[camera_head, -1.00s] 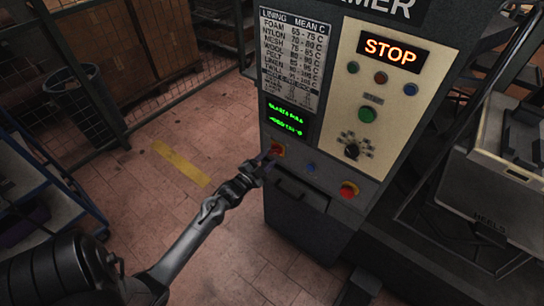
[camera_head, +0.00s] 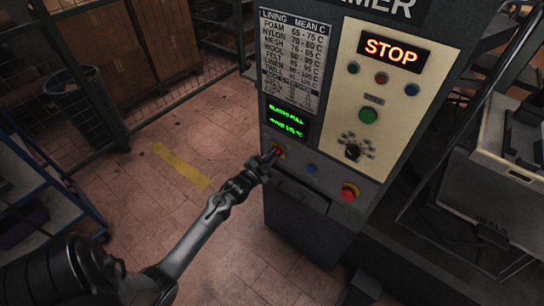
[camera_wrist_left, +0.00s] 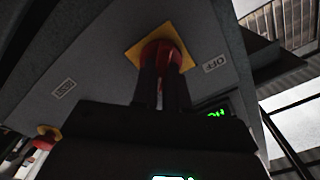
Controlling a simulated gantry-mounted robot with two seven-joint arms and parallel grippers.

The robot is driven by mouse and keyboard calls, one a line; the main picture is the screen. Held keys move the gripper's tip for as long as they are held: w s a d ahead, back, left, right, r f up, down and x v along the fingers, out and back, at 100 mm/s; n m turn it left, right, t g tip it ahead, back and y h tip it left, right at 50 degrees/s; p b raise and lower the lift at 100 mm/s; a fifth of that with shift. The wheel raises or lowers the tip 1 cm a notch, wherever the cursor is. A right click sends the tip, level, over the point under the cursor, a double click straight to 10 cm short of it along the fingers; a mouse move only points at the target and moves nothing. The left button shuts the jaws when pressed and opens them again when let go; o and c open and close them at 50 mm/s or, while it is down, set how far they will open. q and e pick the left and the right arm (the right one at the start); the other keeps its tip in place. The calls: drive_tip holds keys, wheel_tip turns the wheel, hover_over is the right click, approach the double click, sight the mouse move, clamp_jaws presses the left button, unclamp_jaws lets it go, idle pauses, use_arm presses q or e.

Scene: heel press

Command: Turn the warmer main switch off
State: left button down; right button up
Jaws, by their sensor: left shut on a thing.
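The warmer cabinet (camera_head: 345,130) stands in the middle of the head view, with a lit orange STOP sign (camera_head: 392,50). The red main switch (camera_head: 277,151) sits on a yellow plate at the left of its lower panel. My left gripper (camera_head: 272,157) is at this switch. In the left wrist view its two dark fingers (camera_wrist_left: 161,88) are shut on the red knob (camera_wrist_left: 163,54), hiding much of it. An OFF label (camera_wrist_left: 214,63) is beside the yellow plate (camera_wrist_left: 135,54). My right gripper is out of view.
A handle bar (camera_head: 300,193) lies below. A bin marked HEELS (camera_head: 490,190) stands at right. A blue cart (camera_head: 40,190) is at left.

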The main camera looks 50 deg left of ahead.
use_arm(q)
drive_tip(key=shift+a+r+n+p, duration=0.1)
drive_tip(key=shift+n+p, duration=1.55)
drive_tip(key=shift+n, duration=0.5)
drive_tip(key=shift+a+r+n+p, duration=0.1)
drive_tip(key=shift+n+p, duration=1.5)
drive_tip(key=shift+n, duration=0.55)
drive_tip(key=shift+f, duration=0.1)
drive_tip(key=c, duration=1.1)
unclamp_jaws()
drive_tip(key=shift+c, duration=0.2)
